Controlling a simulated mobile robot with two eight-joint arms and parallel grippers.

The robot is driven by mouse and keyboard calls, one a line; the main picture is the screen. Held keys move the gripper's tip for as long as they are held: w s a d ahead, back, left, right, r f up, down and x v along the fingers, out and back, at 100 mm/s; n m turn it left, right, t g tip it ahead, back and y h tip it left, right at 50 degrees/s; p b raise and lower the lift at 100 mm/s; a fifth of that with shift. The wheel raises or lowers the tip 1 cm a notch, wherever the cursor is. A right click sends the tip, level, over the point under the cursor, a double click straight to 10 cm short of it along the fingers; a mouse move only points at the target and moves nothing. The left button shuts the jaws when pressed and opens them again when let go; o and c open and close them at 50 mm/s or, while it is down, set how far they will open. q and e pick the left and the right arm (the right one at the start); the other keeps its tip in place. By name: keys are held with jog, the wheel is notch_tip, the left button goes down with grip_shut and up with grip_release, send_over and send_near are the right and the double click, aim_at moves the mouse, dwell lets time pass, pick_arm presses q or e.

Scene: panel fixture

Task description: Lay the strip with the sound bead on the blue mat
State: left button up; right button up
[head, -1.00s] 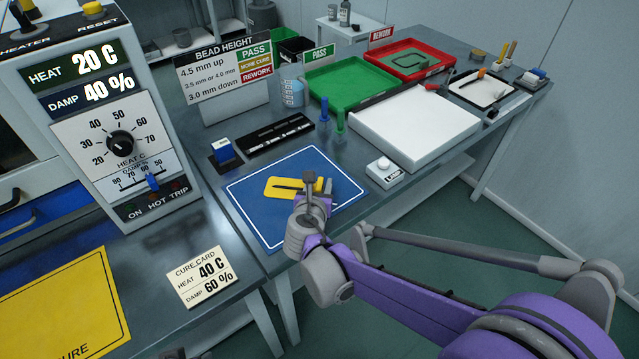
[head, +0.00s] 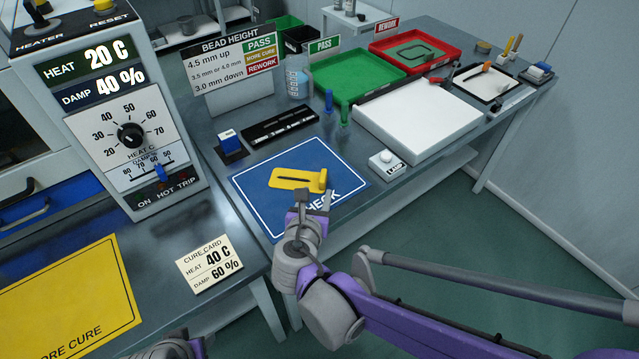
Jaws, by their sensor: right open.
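My left gripper does not show; only a grey and purple piece of my left arm shows at the bottom edge.
A green tray (head: 352,97) and a red tray (head: 447,67) with a dark loop in it stand at the back. A white board (head: 418,118), a lamp button box (head: 388,164), small bottles and a black holder (head: 279,127) surround the mat. The heater unit (head: 130,110) stands left.

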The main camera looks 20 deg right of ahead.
jog(key=shift+s+a+r, duration=0.2)
jog(key=shift+s+r, duration=0.05)
jog(key=shift+s, duration=0.2)
jog(key=s+d+f+m+g, duration=0.35)
jog(key=s+d+m, duration=0.25)
jog(key=m, duration=0.3)
jog(key=s+f+m+g+y, duration=0.2)
jog(key=s+m, duration=0.5)
jog(key=m, duration=0.4)
jog(key=s+f+m+g+y, duration=0.2)
jog(key=s+m, duration=0.5)
jog(key=m, duration=0.4)
jog(key=shift+s+a+f+y, duration=0.15)
jog(key=shift+s+f+y, duration=0.1)
jog(key=shift+f+y, duration=0.7)
jog(key=shift+w+a, duration=0.1)
jog(key=shift+a, duration=0.05)
